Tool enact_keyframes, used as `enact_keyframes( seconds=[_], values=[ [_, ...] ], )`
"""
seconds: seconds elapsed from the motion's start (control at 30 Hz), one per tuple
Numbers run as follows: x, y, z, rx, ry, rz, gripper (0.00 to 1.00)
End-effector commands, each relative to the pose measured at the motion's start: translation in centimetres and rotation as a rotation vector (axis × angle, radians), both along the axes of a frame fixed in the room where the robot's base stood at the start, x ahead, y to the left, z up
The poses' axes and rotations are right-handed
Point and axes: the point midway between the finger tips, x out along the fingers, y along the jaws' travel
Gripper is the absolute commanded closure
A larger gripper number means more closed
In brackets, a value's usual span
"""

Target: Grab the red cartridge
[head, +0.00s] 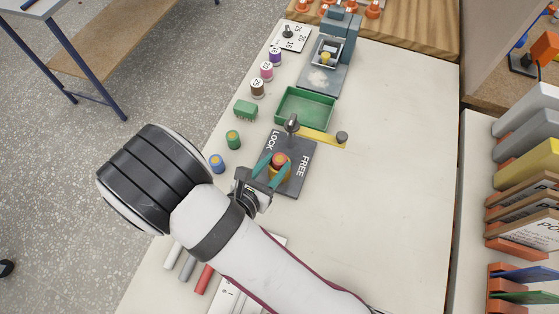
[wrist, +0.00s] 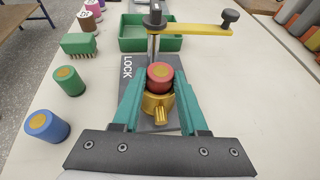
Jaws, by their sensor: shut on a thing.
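The red cartridge (head: 280,158) with an orange-yellow top sits upright in a gold collar (wrist: 157,104) on a dark plate (head: 298,181) marked LOCK and FREE. It also shows in the wrist view (wrist: 160,76). My gripper (head: 277,161) has its teal fingers on both sides of the red cartridge and is shut on it. The fingers partly hide the collar. A yellow lever (head: 318,136) with a dark knob extends from a metal post to the right, on the FREE side.
A green cartridge (head: 233,139) and a blue cartridge (head: 217,163) stand left of the plate. A green tray (head: 304,108) and a green brush-like block (head: 245,109) lie behind. Several labelled spools stand farther back left. The table (head: 390,190) is clear to the right.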

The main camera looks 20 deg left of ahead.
Motion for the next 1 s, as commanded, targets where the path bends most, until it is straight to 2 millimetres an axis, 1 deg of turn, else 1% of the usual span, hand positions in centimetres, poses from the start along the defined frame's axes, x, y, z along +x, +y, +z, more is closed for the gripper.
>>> enact_keyframes(
  seconds=[0.03,0.1,0.37,0.47,0.57,0.83,0.9,1.0],
  values=[
    [0.0,0.0,0.0,0.0,0.0,0.0,0.89],
    [0.0,0.0,0.0,0.0,0.0,0.0,1.0],
    [0.0,0.0,0.0,0.001,0.0,0.0,1.0],
    [0.0,0.1,0.7,0.003,-0.001,0.0,1.0],
    [0.0,0.1,2.3,0.004,-0.002,0.0,1.0],
    [0.0,0.0,8.2,0.007,-0.001,-0.001,1.0],
    [0.0,0.0,9.2,0.003,-0.002,0.001,1.0],
    [0.0,0.0,10.0,0.001,0.0,0.0,1.0]
  ],
)
